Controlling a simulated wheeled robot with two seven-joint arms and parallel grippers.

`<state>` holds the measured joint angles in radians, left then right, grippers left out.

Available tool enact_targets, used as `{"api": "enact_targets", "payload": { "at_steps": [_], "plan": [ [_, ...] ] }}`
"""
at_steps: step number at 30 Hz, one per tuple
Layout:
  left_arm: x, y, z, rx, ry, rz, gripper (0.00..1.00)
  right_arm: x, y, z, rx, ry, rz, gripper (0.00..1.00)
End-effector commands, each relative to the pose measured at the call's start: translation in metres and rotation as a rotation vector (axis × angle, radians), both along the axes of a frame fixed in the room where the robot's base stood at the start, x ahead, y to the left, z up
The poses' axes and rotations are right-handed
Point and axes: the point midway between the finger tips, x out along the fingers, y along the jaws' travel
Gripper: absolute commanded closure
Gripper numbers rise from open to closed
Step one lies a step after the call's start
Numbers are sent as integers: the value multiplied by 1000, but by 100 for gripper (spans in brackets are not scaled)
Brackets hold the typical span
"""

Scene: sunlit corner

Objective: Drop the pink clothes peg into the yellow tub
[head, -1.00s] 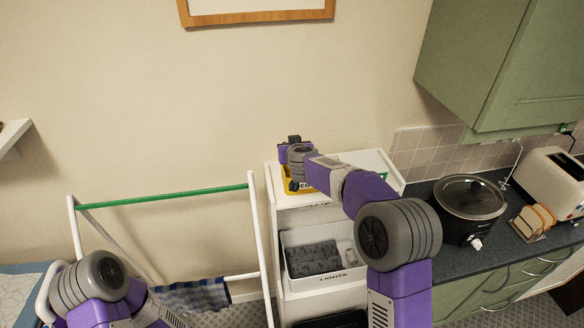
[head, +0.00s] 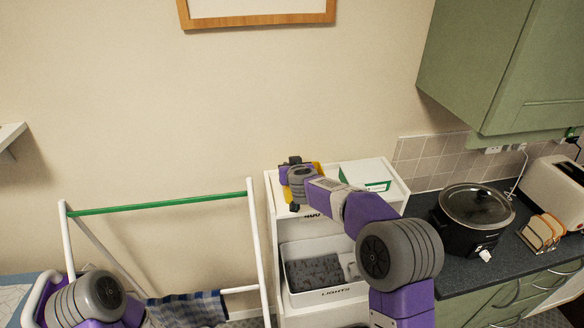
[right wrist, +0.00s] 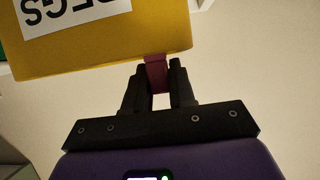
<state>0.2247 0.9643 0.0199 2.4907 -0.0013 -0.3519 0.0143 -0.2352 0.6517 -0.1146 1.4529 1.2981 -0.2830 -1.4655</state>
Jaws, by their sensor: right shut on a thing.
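The yellow tub (head: 318,167) stands on top of the white shelf unit, largely hidden behind my right gripper and wrist in the head view. In the right wrist view the tub (right wrist: 110,50) fills the upper left, with a white label reading PEGS upside down. My right gripper (right wrist: 157,82) is shut on the pink clothes peg (right wrist: 156,72), which is dark pink here. The peg's far end appears to overlap the tub's edge; I cannot tell if it touches. In the head view the right gripper (head: 293,162) is at the tub, and the peg is hidden. My left gripper is out of view.
A white box with a green band (head: 365,175) sits right of the tub on the shelf unit (head: 395,190). A bin marked LIGHTS (head: 335,291) is below. A drying rack with a green rail (head: 160,202) stands left. A slow cooker (head: 474,210) is on the counter.

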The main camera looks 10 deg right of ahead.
Motion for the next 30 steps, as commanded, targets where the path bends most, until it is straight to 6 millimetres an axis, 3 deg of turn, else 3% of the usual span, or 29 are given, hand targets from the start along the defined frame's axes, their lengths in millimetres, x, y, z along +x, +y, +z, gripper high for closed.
{"api": "enact_targets", "payload": {
  "at_steps": [9,10,14,23,27,30],
  "plan": [
    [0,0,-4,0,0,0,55,0,0,-7,-1,1,0,100],
    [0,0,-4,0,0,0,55,0,0,-7,-1,1,0,71],
    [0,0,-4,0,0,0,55,0,0,-7,-1,0,0,51],
    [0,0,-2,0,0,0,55,0,0,-4,0,0,0,50],
    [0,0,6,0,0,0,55,-1,0,11,0,-3,0,50],
    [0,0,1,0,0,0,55,-17,0,15,0,-1,1,50]
  ]
}}
